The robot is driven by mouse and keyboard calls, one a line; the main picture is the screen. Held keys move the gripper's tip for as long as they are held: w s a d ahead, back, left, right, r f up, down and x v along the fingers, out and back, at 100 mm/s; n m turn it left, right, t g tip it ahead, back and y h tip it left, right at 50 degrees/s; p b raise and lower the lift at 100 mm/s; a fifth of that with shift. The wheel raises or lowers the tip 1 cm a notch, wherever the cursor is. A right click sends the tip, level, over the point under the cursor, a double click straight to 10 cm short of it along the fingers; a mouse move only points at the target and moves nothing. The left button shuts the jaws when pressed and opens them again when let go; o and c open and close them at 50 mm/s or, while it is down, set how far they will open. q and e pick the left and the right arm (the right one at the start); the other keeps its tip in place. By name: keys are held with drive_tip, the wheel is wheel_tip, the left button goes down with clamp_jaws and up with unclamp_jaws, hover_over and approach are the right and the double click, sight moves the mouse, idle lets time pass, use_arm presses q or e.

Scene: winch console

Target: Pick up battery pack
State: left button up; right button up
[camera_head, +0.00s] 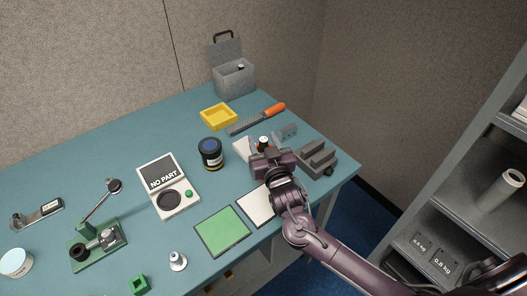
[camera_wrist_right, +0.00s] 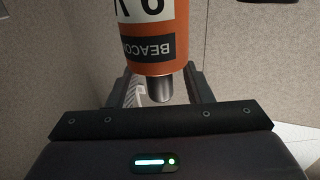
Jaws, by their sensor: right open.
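The battery pack is an orange cylinder (camera_wrist_right: 155,50) with a white band and a black label reading "BEACO…", large in the right wrist view. The fingers stand apart with gaps at both sides of the metal end. My left gripper is out of view.
A grey stepped block (camera_head: 318,160) stands right of the gripper, and a white block (camera_head: 242,149) at its left. A dark jar (camera_head: 210,153), an orange-handled file (camera_head: 258,119) and a yellow tray (camera_head: 218,117) are nearby. A green mat (camera_head: 222,231) lies bare in front.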

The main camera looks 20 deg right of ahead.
drive_tip(key=shift+c, duration=0.3)
drive_tip(key=c, duration=0.9)
wheel_tip(320, 180, up, 23)
idle(0.4)
